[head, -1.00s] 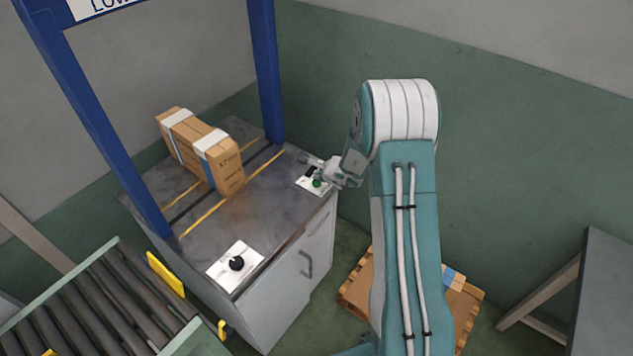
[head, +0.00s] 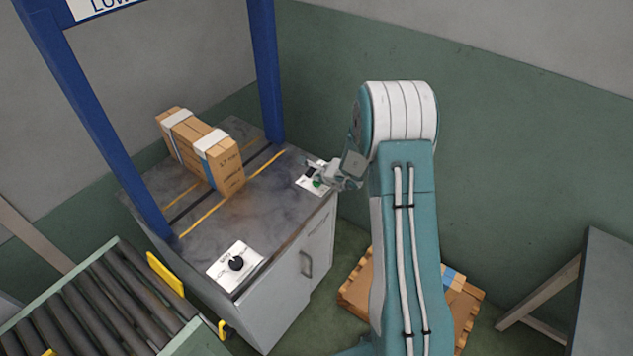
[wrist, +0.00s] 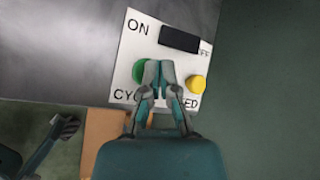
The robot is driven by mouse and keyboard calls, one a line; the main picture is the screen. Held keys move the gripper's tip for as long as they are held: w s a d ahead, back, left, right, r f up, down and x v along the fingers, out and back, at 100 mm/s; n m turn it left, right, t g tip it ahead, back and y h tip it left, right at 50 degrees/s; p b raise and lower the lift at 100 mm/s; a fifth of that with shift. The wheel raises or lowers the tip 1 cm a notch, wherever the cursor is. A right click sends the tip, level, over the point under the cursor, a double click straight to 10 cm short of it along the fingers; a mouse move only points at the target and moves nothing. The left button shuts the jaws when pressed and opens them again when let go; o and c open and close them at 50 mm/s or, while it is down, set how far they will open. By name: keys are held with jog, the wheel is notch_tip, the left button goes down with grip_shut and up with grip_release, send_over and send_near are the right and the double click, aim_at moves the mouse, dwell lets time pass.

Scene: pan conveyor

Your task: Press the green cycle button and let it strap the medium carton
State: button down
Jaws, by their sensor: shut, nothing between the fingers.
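The green cycle button (wrist: 140,70) is on a white panel (wrist: 127,50) at the table's corner; in the head view the button (head: 317,183) is partly covered by my gripper. My gripper (wrist: 159,68) is shut and empty. In the wrist view its fingertips overlap the right side of the green button; whether they touch it I cannot tell. In the head view my gripper (head: 313,169) is low over the panel.
A black switch (wrist: 179,39) marked ON and a yellow button (wrist: 196,84) share the panel. A black knob (head: 236,263) sits on another plate at the front corner. A roller conveyor (head: 85,310) is at lower left. A pallet with cartons (head: 355,290) stands on the floor behind my arm.

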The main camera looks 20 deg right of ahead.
jog(key=shift+f, duration=0.55)
dwell(0.7)
jog(key=shift+r, duration=0.95)
jog(key=shift+r, duration=2.5)
